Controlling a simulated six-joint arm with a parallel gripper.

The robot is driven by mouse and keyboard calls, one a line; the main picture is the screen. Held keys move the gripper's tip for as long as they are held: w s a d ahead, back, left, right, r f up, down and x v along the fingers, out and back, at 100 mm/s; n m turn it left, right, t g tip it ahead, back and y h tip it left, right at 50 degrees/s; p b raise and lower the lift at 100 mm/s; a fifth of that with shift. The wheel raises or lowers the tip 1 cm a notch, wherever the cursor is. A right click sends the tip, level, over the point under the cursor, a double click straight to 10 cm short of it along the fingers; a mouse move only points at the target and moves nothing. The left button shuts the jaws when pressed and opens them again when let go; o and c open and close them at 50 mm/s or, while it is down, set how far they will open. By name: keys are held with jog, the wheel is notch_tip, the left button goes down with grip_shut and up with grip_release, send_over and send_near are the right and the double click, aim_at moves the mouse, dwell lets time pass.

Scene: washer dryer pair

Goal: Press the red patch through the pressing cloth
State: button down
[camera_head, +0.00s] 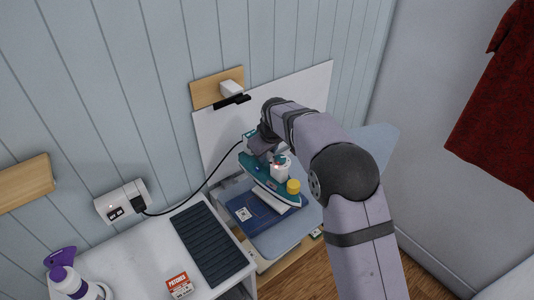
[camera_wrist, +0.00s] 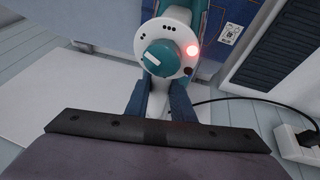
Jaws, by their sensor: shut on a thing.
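My gripper (camera_wrist: 158,100) is shut on the iron, its two dark blue fingers on either side of the white handle. The teal and white iron (camera_head: 262,176) has a yellow cap at its front and also shows in the wrist view (camera_wrist: 160,58) with a red light lit. It is over the dark blue fabric (camera_head: 244,207) on the pale ironing board (camera_head: 287,238). A white piece, perhaps the pressing cloth (camera_head: 271,203), shows below the iron's near side. I cannot tell whether the iron touches it. No red patch is visible on the fabric.
A black cord (camera_head: 203,185) runs from the iron to a wall socket (camera_head: 122,202). A dark ribbed mat (camera_head: 208,245), a small red and white box (camera_head: 180,286) and a purple and white spray bottle (camera_head: 70,275) are on the white top at left. A red garment (camera_head: 497,115) hangs at right.

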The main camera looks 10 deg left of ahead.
aim_at(267, 166)
jog(key=shift+w+f+b, duration=0.1)
jog(key=shift+f+b, duration=2.35)
jog(key=shift+f, duration=0.7)
jog(key=shift+f+b, duration=0.35)
jog(key=shift+f, duration=0.25)
jog(key=shift+s+f, duration=0.2)
jog(key=shift+f, duration=0.05)
dwell(4.0)
